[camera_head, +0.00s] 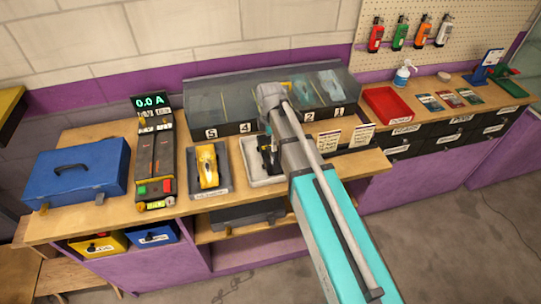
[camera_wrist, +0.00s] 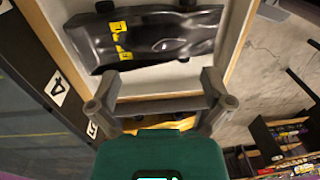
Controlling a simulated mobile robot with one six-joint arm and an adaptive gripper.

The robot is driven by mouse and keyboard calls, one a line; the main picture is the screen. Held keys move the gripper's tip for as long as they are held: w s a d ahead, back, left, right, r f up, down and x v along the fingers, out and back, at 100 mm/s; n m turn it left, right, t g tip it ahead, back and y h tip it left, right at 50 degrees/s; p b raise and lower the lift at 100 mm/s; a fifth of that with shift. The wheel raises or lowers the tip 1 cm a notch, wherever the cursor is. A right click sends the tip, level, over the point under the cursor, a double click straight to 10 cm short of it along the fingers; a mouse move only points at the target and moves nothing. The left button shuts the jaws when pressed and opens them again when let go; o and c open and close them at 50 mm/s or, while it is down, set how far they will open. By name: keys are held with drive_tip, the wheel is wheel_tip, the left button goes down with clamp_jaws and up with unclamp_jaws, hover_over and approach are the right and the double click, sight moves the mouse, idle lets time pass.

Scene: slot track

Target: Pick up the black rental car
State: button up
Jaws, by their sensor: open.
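The black car (camera_wrist: 145,32) fills the upper part of the wrist view. It has a glossy dark body with yellow number markings, and its wheels show at the far edge. It lies in a white tray (camera_wrist: 228,40). My gripper (camera_wrist: 160,78) is open and empty, with its two fingers spread apart just short of the car's near side. In the head view, my gripper (camera_head: 267,143) is over the white tray (camera_head: 262,181) on the wooden bench, and my arm hides much of the tray and the car.
A yellow car (camera_head: 208,165) sits in a grey tray left of the white one. Further left are a test track with a display (camera_head: 153,155) and a blue case (camera_head: 77,172). A numbered, clear-lidded bin (camera_head: 215,108) stands behind. A red tray (camera_head: 387,104) is at right.

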sight(271, 151)
drive_tip(key=shift+f, duration=0.15)
drive_tip(key=shift+f+b, duration=2.5)
drive_tip(key=shift+b, duration=0.15)
drive_tip(key=c, duration=1.2)
drive_tip(key=shift+r, duration=0.15)
drive_tip(key=shift+c, duration=0.2)
drive_tip(key=shift+r+p, duration=0.9)
drive_tip(key=shift+p, duration=0.15)
drive_tip(key=s+a+r+p, duration=0.1)
drive_tip(key=s+r+p, duration=1)
drive_tip(key=s, duration=0.3)
drive_tip(key=shift+a, duration=0.15)
